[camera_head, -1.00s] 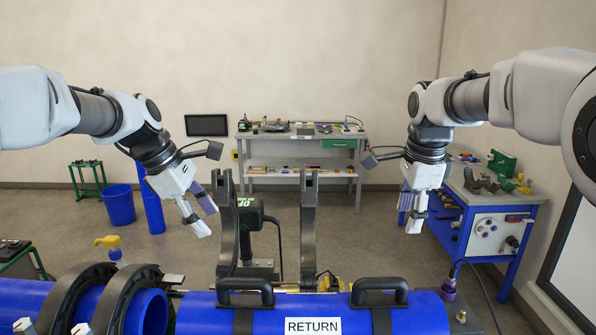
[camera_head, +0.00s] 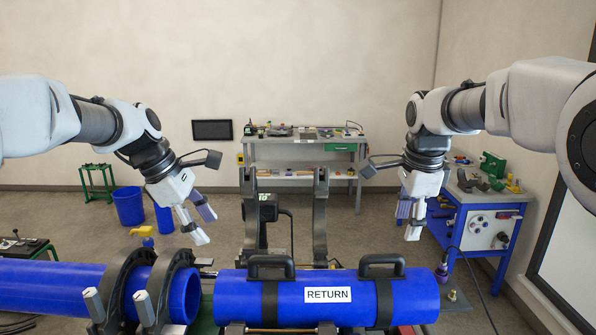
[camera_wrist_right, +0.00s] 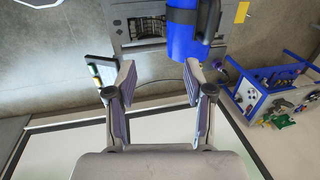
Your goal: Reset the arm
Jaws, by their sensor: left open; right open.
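My left gripper (camera_head: 199,222) is open and empty, held in the air above the left side of the cart, pointing down. My right gripper (camera_head: 408,222) is open and empty, held in the air above the right end of the blue RETURN pipe and behind it. In the right wrist view its two fingers (camera_wrist_right: 158,85) are spread apart with nothing between them. The RETURN pipe (camera_head: 230,302), with two black handles, lies across the front of the cart. A second blue pipe (camera_head: 50,287) lies at the left in black clamp rings (camera_head: 118,285). Neither gripper touches a pipe.
Two upright black clamp arms (camera_head: 320,215) stand behind the RETURN pipe, between the grippers. A workbench (camera_head: 305,160) stands at the back wall and a blue tool table (camera_head: 467,255) at the right. A blue bin (camera_head: 128,207) stands on the floor at the left.

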